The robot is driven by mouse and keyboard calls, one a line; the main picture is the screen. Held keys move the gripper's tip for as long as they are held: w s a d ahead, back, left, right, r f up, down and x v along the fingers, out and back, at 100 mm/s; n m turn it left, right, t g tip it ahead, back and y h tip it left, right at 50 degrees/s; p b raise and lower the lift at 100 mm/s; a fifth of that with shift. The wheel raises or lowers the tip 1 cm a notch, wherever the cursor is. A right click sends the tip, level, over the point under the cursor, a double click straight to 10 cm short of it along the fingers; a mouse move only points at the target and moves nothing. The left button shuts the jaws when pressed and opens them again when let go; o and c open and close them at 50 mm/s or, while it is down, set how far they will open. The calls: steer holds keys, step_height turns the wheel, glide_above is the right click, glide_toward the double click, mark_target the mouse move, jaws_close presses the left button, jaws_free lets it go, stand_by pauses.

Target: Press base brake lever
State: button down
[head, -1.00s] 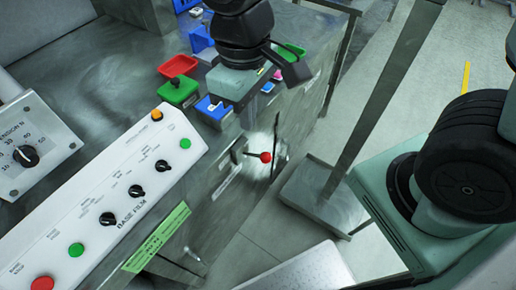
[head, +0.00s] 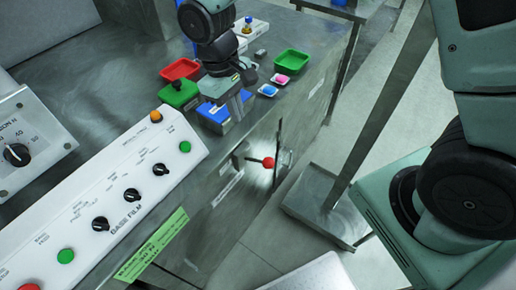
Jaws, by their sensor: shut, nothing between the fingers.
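The brake lever (head: 268,162) has a red ball knob on a short dark rod. It sticks out from a slot on the side face of the metal cabinet, right of the control panel. My gripper (head: 238,112) is above and a little left of the knob in the picture, pointing down, near the cabinet's top edge. Its fingers look shut and empty. It appears apart from the lever.
The white BASE FILM panel (head: 118,205) with knobs and coloured buttons lies at left. A blue tray (head: 213,118), a green tray (head: 292,63) and a red tray (head: 180,70) sit on the cabinet top. A metal post (head: 375,115) stands at right.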

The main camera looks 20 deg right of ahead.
steer(key=p, duration=0.2)
glide_above(261, 161)
steer(key=w+a, duration=0.3)
step_height(261, 161, down, 10)
steer(key=shift+s+d+f, duration=0.4)
steer(key=shift+s+d, duration=0.2)
steer(key=shift+s+d+f, duration=0.35)
steer(key=shift+s+d, duration=0.25)
steer(key=shift+w+f, duration=0.1)
steer(key=shift+f, duration=0.05)
